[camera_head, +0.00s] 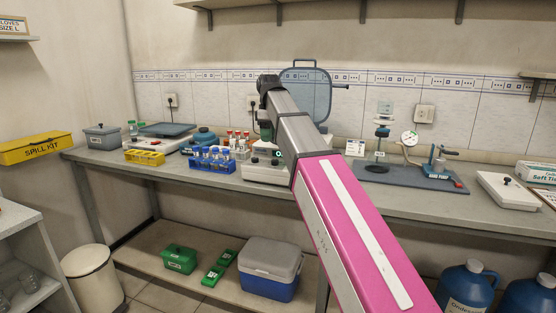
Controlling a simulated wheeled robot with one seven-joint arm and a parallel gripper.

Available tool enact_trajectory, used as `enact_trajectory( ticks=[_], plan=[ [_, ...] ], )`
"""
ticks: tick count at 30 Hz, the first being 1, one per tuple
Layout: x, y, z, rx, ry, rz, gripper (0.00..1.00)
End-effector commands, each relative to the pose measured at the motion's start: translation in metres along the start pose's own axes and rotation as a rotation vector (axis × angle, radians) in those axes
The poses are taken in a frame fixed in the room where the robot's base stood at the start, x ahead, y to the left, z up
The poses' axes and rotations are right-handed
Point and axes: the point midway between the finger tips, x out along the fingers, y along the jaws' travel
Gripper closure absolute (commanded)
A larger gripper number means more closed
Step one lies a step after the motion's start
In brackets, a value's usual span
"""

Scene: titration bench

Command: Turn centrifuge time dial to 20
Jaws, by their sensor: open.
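The centrifuge is a pale bench unit (262,173) near the middle of the bench, partly hidden behind my arm. A blue-grey lid (308,88) stands raised behind my arm, above the unit. A small dark round detail shows on the unit beside my arm. It is too small to tell whether it is the time dial, and no setting can be read. My pink and grey arm reaches from the lower right up to a dark joint in front of the lid. I cannot make out my gripper's fingers.
Blue tube racks (211,164) and a yellow rack (144,157) stand left of the unit. A blue cooler (268,284) sits on the lower shelf. Wall shelf brackets hang above.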

Motion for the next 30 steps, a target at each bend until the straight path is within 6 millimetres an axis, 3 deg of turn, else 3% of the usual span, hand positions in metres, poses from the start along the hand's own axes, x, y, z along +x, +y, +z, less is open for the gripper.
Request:
enact_trajectory(
  ticks=[4, 8, 21, 30],
  plan=[
    [-0.012, 0.003, 0.018, 0.022, -0.006, -0.008, 0.44],
    [-0.004, 0.003, 0.020, 0.024, -0.007, -0.011, 0.44],
    [0.067, 0.002, 0.020, 0.023, -0.007, -0.011, 0.44],
    [0.093, 0.002, 0.020, 0.023, -0.006, -0.009, 0.44]
  ],
)
